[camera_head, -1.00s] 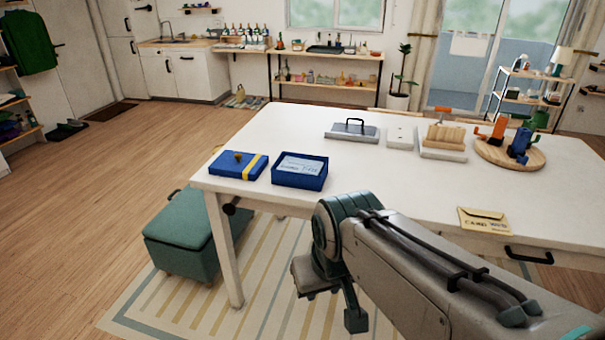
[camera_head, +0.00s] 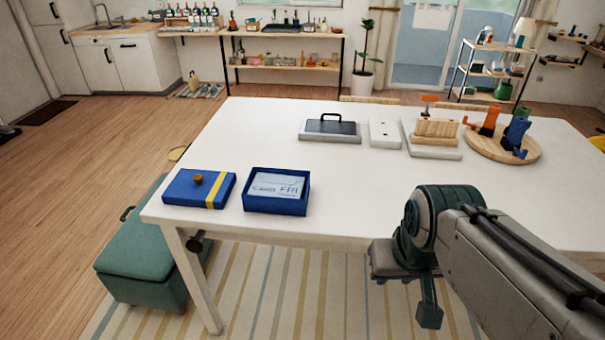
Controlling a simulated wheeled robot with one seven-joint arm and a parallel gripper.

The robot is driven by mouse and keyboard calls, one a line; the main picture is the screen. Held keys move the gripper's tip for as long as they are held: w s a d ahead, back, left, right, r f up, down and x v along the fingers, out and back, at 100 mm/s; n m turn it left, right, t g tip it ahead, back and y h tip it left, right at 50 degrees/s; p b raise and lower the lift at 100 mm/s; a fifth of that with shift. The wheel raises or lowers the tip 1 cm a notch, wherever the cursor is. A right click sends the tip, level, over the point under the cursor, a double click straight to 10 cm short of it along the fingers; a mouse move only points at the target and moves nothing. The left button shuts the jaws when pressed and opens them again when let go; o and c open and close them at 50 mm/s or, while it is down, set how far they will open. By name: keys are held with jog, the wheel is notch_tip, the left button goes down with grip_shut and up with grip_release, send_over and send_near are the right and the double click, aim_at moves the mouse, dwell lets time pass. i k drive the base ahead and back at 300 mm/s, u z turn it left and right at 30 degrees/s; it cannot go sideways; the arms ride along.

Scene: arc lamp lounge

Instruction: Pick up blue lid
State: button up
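The blue lid (camera_head: 190,193) lies flat on the white table (camera_head: 345,205) near its front left corner. It has a brown round knob and a yellow stripe near its right side. Just right of it, a small gap apart, stands an open blue box (camera_head: 277,205) with a pale printed card in it. My gripper (camera_head: 415,290) is at the end of my arm, low at the table's front edge, well right of the lid and box. It is apart from both, and its fingers do not show clearly enough to tell open from shut.
Behind the box are a grey board with a black handle (camera_head: 330,129), a white plate (camera_head: 384,133), a wooden block (camera_head: 437,132) and a round wooden tray (camera_head: 480,147) with orange and blue pieces. A green bench (camera_head: 140,260) stands by the table's left end. The front middle tabletop is clear.

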aim_at(202, 189)
jog(key=u, duration=0.2)
jog(key=i, duration=0.85)
jog(key=u, duration=0.6)
